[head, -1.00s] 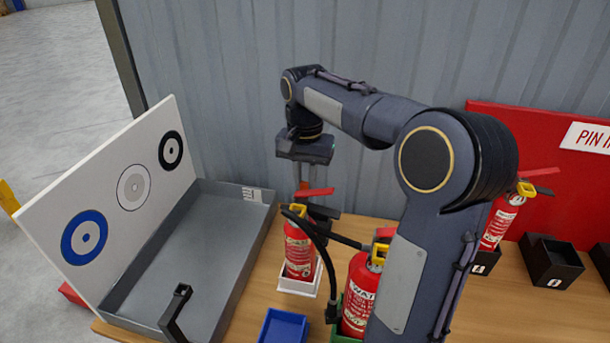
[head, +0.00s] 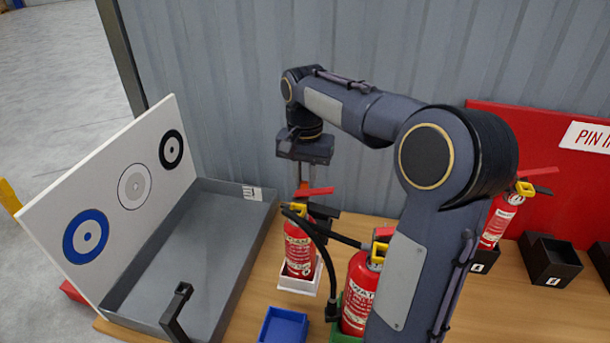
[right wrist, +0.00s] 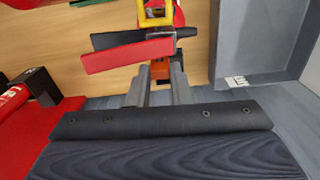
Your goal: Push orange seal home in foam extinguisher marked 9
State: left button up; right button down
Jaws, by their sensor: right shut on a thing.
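A red extinguisher (head: 299,250) with a yellow collar and red lever stands upright in a white holder (head: 300,285). Its marking is too small to read. My right gripper (head: 302,184) points down at the extinguisher's top, behind the red lever. In the right wrist view, my right gripper (right wrist: 160,72) is shut on the orange seal (right wrist: 160,68), beside the red and black levers (right wrist: 127,52). The levers and fingers hide how far the seal sits in the head. My left gripper is not in view.
A second red extinguisher (head: 358,290) stands close on the right, its black hose near the first. A blue tray (head: 284,326) lies in front. A grey tray (head: 190,250) with a target board (head: 128,195) is at left. Black boxes (head: 550,262) and another extinguisher (head: 500,220) are at right.

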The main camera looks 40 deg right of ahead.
jog(key=shift+p, duration=0.65)
dwell(1.2)
dwell(0.5)
jog(key=c, duration=1.2)
grip_release()
jog(key=shift+c, duration=0.2)
notch_tip(320, 180, up, 8)
jog(key=shift+f, duration=0.1)
jog(key=s+a+f+n+t+y, duration=0.2)
jog(key=s+a+f+n+t, duration=0.1)
jog(key=s+a, duration=0.5)
jog(key=s+a+f+n+t+y, duration=0.1)
jog(key=s+a+f+n, duration=0.5)
jog(key=s, duration=0.6)
notch_tip(320, 180, down, 3)
jog(key=shift+a+r+t+y, duration=0.2)
jog(key=shift+a+t+y, duration=0.2)
jog(key=shift+a+t, duration=0.6)
